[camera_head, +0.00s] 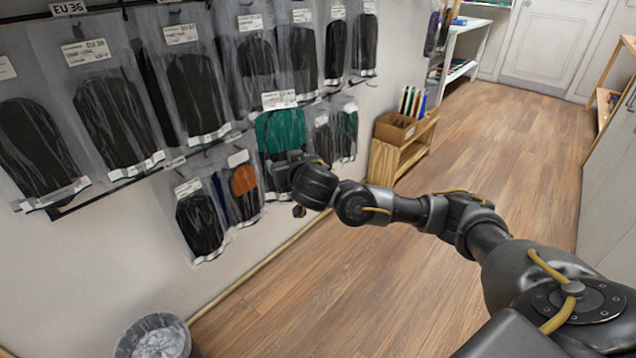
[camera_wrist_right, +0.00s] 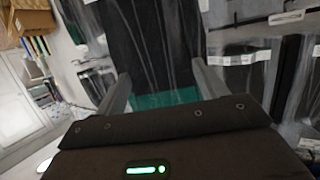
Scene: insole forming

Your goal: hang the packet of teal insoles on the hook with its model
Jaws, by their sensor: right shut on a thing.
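In the right wrist view a teal strip of the packet (camera_wrist_right: 165,98) shows between the fingers of my right gripper (camera_wrist_right: 162,72), with a dark surface beyond. The packet's hook is hidden, so I cannot tell whether it is on one. My left gripper is not in view.
Packets of black insoles (camera_head: 112,120) hang in the upper row. An orange packet (camera_head: 244,181) and a black packet (camera_head: 200,223) hang at lower left, a green one (camera_head: 350,132) to the right. A cardboard box (camera_head: 397,130) stands beyond; a bin (camera_head: 152,338) is below. The floor is clear.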

